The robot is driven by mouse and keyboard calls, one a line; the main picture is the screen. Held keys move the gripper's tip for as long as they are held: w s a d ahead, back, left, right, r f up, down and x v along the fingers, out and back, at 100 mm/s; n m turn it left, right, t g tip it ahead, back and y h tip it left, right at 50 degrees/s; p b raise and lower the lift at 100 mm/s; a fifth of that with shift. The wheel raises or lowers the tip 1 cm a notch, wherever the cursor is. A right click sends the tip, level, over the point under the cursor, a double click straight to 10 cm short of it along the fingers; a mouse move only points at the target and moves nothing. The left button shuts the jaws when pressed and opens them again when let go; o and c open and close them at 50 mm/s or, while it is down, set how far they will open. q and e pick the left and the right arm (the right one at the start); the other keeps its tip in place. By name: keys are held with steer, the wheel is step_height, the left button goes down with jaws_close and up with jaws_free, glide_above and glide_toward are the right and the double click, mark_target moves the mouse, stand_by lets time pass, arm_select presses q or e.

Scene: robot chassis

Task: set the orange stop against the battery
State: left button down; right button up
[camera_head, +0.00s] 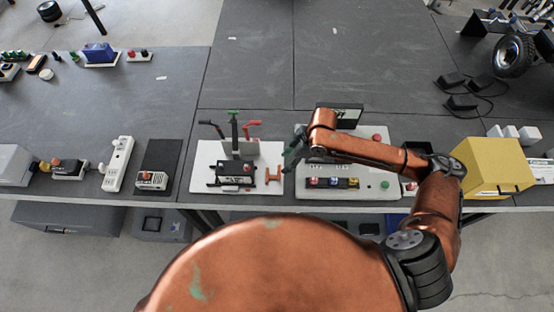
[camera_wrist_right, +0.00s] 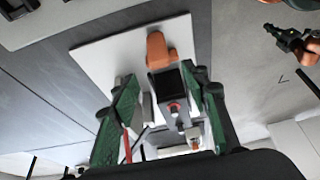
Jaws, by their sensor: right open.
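The orange stop (camera_head: 273,175), a small H-shaped piece, lies on the white board (camera_head: 205,155). It stands right of the dark battery (camera_head: 233,170), with a narrow gap in the head view. In the right wrist view the stop (camera_wrist_right: 158,50) is in front of the battery (camera_wrist_right: 170,92), which has a red terminal. My right gripper (camera_head: 291,158) is open above the board's right edge, near the stop. Its green-padded fingers (camera_wrist_right: 165,100) frame the battery in the wrist view, with nothing held.
Black, green and red handles (camera_head: 235,125) rise behind the battery. A pale panel (camera_head: 375,150) with coloured knobs lies right of the board, under my right arm. A black pad (camera_head: 160,157) and a white power strip (camera_head: 118,163) lie left. A yellow box (camera_head: 490,165) stands right.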

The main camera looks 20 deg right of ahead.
mark_target(280, 168)
steer(key=x, duration=0.3)
steer(key=shift+w+a+f, duration=0.1)
steer(key=shift+a+f, duration=0.1)
steer(key=shift+f, duration=0.15)
steer(key=shift+x, duration=1.2)
steer(key=shift+f, duration=0.3)
steer(key=shift+a+f, duration=0.1)
steer(key=shift+f, duration=0.2)
steer(key=c, duration=0.7)
jaws_close()
arm_select(q)
steer(key=s, duration=0.2)
steer(key=shift+s+a+f, duration=0.1)
steer(key=shift+s+a, duration=0.05)
steer(key=shift+s, duration=0.15)
steer(key=shift+w, duration=0.15)
